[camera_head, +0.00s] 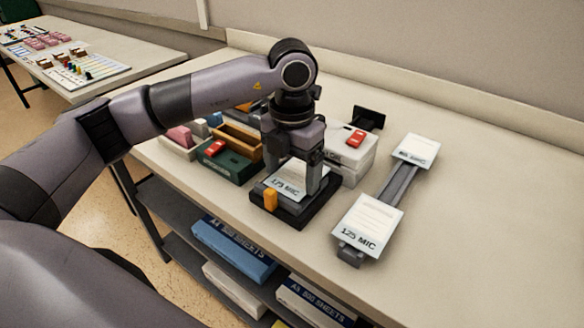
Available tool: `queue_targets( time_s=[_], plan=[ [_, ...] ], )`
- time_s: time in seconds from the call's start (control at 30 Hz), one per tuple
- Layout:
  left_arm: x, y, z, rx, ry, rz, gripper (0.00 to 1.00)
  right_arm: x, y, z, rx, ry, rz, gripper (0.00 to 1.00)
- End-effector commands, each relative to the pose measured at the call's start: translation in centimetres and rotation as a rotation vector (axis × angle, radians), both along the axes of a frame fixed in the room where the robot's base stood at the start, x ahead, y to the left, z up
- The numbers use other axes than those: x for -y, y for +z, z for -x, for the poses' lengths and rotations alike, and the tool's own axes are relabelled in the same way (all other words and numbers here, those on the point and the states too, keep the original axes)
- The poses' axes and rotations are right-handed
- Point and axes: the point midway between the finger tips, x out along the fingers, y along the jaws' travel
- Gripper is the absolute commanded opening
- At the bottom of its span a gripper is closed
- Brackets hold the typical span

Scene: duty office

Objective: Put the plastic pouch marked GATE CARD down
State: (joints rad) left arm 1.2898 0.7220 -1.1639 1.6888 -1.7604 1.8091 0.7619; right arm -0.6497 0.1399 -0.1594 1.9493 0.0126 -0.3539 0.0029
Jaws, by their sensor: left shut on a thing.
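My left gripper (293,184) reaches down over a black tray-like base (294,217) with an orange tab (270,200) at its front. Its fingers stand on either side of a pale flat piece (287,173), and it is shut on what looks like the plastic pouch. I cannot read GATE CARD on it; the gripper hides part of it. A white label reading 175 MIC (286,188) shows at the base, just below. I cannot tell whether the pouch touches the base. My right gripper is not in view.
Right of the base, a grey rail (398,184) joins two white plates, one marked 125 MIC (367,222), the other (416,149) hard to read. Behind stand white boxes with a red item (355,138). Left is a green box (228,166). The table's right side (490,210) is clear.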

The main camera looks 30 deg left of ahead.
Motion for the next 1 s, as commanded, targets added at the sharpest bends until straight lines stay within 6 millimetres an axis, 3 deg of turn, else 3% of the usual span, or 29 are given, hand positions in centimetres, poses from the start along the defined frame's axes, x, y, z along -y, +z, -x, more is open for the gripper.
queue_targets(
  time_s=[0.17,0.2,0.23,0.47,0.63,1.0],
  plan=[
    [0.0,-0.5,0.0,0.000,0.000,0.000,0.51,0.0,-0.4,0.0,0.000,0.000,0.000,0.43],
    [0.0,-0.3,0.0,0.000,0.000,0.000,0.93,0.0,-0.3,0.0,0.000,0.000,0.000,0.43],
    [0.0,-0.3,0.0,0.000,0.000,0.000,1.00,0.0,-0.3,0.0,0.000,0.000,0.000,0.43],
    [0.0,-0.2,0.0,0.000,0.000,0.000,1.00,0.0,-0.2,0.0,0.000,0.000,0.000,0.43],
    [0.1,1.0,-0.1,0.004,0.000,0.002,1.00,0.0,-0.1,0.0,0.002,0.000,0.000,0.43],
    [0.1,9.2,-0.1,0.004,-0.001,0.001,1.00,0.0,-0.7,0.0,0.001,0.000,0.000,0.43]
  ],
)
